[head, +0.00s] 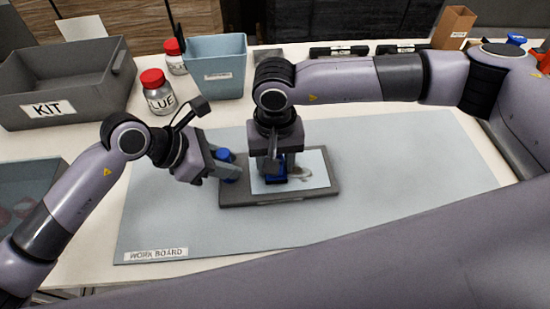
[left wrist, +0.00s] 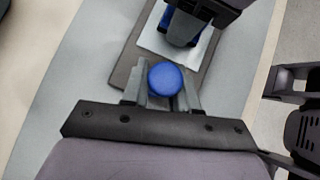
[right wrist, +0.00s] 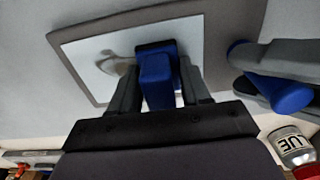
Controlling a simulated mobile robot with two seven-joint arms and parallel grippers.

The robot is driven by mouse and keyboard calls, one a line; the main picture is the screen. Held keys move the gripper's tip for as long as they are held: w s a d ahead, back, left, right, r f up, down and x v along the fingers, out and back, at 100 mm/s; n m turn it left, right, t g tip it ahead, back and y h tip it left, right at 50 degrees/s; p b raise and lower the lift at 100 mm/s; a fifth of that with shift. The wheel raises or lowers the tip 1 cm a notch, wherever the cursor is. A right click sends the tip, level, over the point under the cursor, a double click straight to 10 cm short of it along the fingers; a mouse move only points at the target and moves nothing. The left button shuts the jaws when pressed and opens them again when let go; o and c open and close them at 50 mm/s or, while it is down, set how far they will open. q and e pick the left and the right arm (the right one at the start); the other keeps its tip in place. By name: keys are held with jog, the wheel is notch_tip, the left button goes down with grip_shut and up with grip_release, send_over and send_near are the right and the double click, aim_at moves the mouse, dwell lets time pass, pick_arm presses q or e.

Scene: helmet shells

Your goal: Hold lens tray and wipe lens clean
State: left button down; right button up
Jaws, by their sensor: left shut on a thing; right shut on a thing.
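The lens tray (head: 235,196) is a dark grey slab lying on the work board, with a pale lens (head: 312,161) on top. A brownish-grey smudge (right wrist: 115,62) shows on the lens in the right wrist view. My left gripper (head: 226,168) is shut on the blue knob (left wrist: 165,79) at the tray's left end. My right gripper (head: 274,172) points down over the lens, shut on a blue wiper (right wrist: 155,75). The wiper is at the lens surface beside the smudge; whether it touches the lens is hard to tell.
A grey KIT bin (head: 95,95), a blue-grey bin (head: 217,67) and red-capped glue bottles (head: 157,95) stand behind the work board (head: 420,190). The board's right side and front are clear. A cardboard box (head: 453,27) stands at the back right.

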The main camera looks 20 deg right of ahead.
aim_at(306, 169)
jog(key=shift+s+d, duration=0.15)
jog(key=shift+d, duration=0.95)
jog(key=shift+s+d, duration=0.2)
jog(key=shift+d, duration=0.9)
jog(key=shift+s+d, duration=0.15)
jog(key=shift+d, duration=0.95)
jog(key=shift+w+a+f, duration=0.1)
jog(key=shift+w+a, duration=0.15)
jog(key=shift+a, duration=1.4)
jog(key=shift+w+a, duration=0.2)
jog(key=shift+a, duration=1.45)
jog(key=shift+d, duration=0.1)
jog(key=shift+s+d, duration=0.25)
jog(key=shift+d, duration=1.4)
jog(key=shift+s+d, duration=0.2)
jog(key=shift+d, duration=1.4)
jog(key=shift+a, duration=0.1)
jog(key=shift+w+a, duration=0.25)
jog(key=shift+a, duration=1.4)
jog(key=shift+w+a, duration=0.2)
jog(key=shift+a, duration=1.45)
